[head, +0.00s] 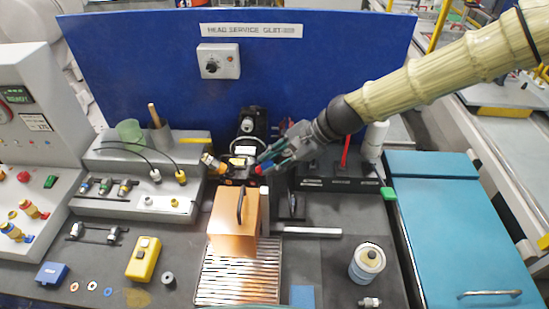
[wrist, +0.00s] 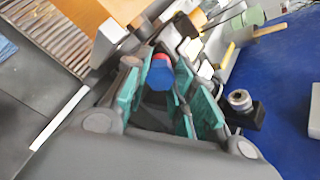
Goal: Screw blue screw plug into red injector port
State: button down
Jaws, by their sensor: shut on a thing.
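My gripper (head: 272,159) reaches in from the right to the dark fixture at the back middle of the bench. In the wrist view its teal-padded fingers (wrist: 158,85) are shut on the blue screw plug (wrist: 160,78). The blue plug also shows as a small spot at the fingertips in the head view (head: 267,165). A red piece (head: 258,169), which looks like the red injector port, meets the plug's far end; it also shows in the wrist view (wrist: 161,58). I cannot tell whether the plug is threaded into it or only lined up. The fingers hide part of the plug.
An orange box with a handle (head: 228,222) stands close in front, on a slatted grate (head: 235,285). A black fixture (head: 252,125) stands behind. A yellow device (head: 143,259) lies front left and a metal canister (head: 367,262) front right. The blue panel (head: 340,70) closes off the back.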

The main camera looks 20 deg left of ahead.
jog(key=shift+r+m+p, duration=0.1)
jog(key=shift+m+p, duration=1.7)
jog(key=shift+p, duration=0.25)
jog(key=shift+m+p, duration=0.35)
jog(key=shift+m, duration=0.15)
jog(key=m, duration=0.2)
jog(key=shift+m, duration=0.3)
jog(key=m, duration=0.3)
jog(key=shift+m, duration=0.3)
jog(key=m, duration=0.5)
jog(key=shift+m, duration=0.4)
jog(key=m, duration=0.4)
jog(key=shift+s, duration=0.1)
jog(key=shift+f+m, duration=0.2)
jog(key=shift+m, duration=0.6)
